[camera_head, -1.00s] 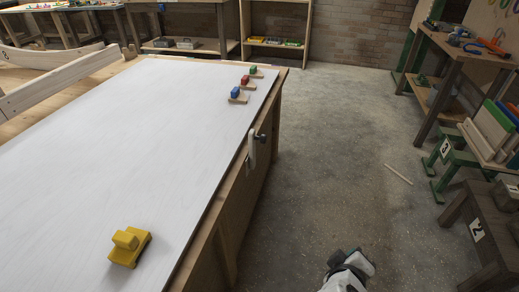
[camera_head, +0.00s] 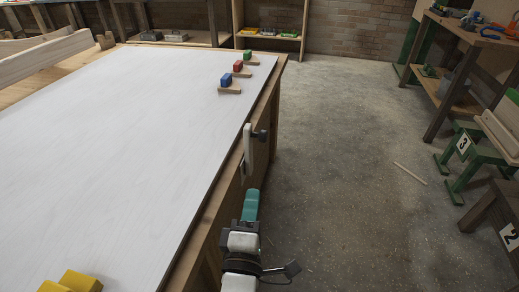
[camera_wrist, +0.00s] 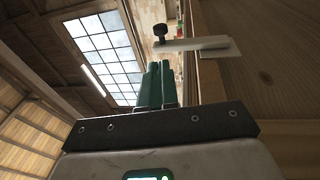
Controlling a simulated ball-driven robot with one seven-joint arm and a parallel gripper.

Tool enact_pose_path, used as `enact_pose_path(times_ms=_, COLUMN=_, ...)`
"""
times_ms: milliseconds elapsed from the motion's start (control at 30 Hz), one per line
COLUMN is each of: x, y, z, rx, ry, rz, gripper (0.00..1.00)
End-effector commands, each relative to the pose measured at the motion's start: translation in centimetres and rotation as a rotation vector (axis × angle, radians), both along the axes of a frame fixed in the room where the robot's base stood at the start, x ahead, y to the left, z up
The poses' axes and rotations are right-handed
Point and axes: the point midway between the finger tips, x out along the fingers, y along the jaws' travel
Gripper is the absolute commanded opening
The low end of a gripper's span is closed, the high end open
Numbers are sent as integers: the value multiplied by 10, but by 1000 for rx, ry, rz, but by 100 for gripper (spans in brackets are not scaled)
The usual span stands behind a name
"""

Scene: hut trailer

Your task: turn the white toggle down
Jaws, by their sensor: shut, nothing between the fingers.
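The white toggle (camera_head: 247,150) is a flat white bar at the workbench's right side edge, standing roughly upright in the head view. A black knob (camera_head: 262,135) sits at its right side. My gripper (camera_head: 252,194) has teal fingers that are shut and empty. It is just in front of and below the toggle, beside the bench's side. In the wrist view the white toggle (camera_wrist: 200,45) lies across the picture just beyond my fingertips (camera_wrist: 160,66), with a small gap visible, and its black knob (camera_wrist: 159,32) is at the left end.
The white-topped workbench (camera_head: 130,150) fills the left. Small blocks in blue (camera_head: 226,80), red (camera_head: 238,66) and green (camera_head: 248,55) stand on its far right corner. A yellow block (camera_head: 75,281) is at the near left. The floor (camera_head: 340,170) right of the bench is mostly clear.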

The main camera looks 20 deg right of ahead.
Motion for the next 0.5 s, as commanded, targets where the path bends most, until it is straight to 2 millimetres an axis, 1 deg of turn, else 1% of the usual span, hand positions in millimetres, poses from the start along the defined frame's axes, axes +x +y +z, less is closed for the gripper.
enact_pose_path(times_ms=167, x=1, y=-1, z=0, rx=2, ry=0, rz=-2, gripper=0)
enact_pose_path(times_ms=267, x=7, y=-5, z=1, rx=3, ry=0, rz=-4, gripper=0)
enact_pose_path(times_ms=367, x=18, y=-11, z=3, rx=5, ry=-2, rz=-4, gripper=0)
enact_pose_path(times_ms=500, x=40, y=-24, z=7, rx=3, ry=-2, rz=-6, gripper=0)
